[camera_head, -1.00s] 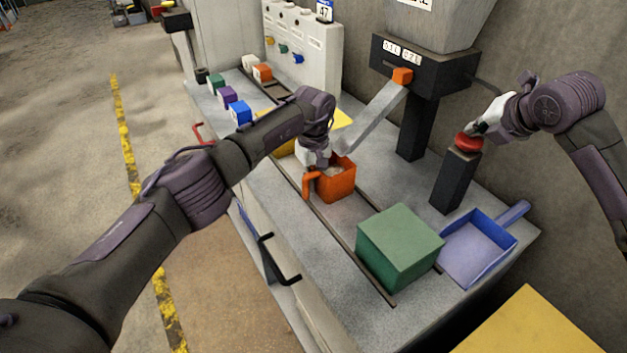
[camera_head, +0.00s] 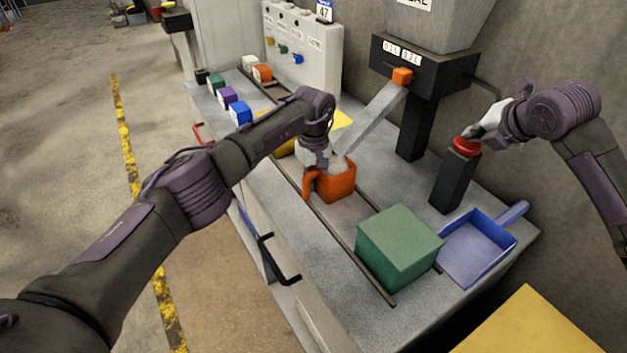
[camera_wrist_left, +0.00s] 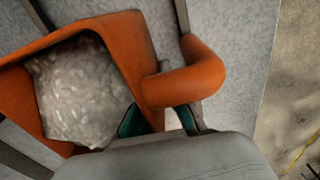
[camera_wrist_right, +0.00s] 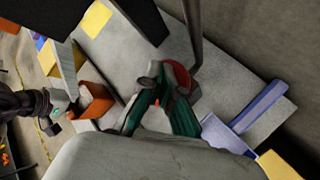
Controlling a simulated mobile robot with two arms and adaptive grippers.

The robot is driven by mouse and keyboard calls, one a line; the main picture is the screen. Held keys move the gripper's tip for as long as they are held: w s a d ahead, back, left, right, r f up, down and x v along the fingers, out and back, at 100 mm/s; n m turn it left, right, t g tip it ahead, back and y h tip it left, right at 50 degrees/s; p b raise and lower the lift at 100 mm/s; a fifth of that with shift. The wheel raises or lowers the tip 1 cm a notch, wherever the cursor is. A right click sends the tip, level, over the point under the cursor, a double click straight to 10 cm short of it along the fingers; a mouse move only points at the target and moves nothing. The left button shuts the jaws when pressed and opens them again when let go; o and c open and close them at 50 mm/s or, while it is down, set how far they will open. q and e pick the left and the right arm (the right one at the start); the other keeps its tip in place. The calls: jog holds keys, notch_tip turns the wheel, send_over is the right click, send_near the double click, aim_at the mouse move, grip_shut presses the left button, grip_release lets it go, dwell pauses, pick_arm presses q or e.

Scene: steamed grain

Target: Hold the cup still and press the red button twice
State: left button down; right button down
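The orange cup (camera_head: 340,186) stands upright on the rail track below the end of the sloping chute (camera_head: 372,118). Pale grain fills much of the cup (camera_wrist_left: 125,50) in the left wrist view. My left gripper (camera_head: 318,160) is at the cup, its teal fingers around the handle (camera_wrist_left: 190,82); the fingertips are partly hidden. The red button (camera_head: 467,146) tops a dark post (camera_head: 454,182). My right gripper (camera_head: 482,132) is just above the button, fingertips together and empty; whether they touch it is unclear. The button (camera_wrist_right: 181,88) is partly covered in the right wrist view.
A green block (camera_head: 400,246) sits on the track in front of the cup, beside a blue dustpan (camera_head: 478,252). The dispenser (camera_head: 420,65) with its number display stands behind. Small coloured cups (camera_head: 228,97) line the far left of the counter.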

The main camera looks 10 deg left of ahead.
jog(key=shift+s+a+f, duration=0.15)
jog(key=shift+s+f, duration=0.05)
jog(key=shift+f, duration=0.45)
pick_arm(q)
jog(key=shift+s+r, duration=0.1)
jog(key=shift+r, duration=0.05)
pick_arm(e)
jog(key=shift+s+f, duration=0.1)
jog(key=shift+f, duration=0.45)
jog(key=shift+w+a+r, duration=0.1)
jog(key=shift+w+r, duration=0.15)
jog(key=shift+r, duration=0.55)
pick_arm(q)
jog(key=shift+w+a+f, duration=0.15)
jog(key=shift+w+f, duration=0.05)
pick_arm(e)
notch_tip(320, 180, up, 4)
jog(key=shift+w+f, duration=0.1)
jog(key=shift+w, duration=0.05)
jog(key=shift+r, duration=0.55)
dwell(1.7)
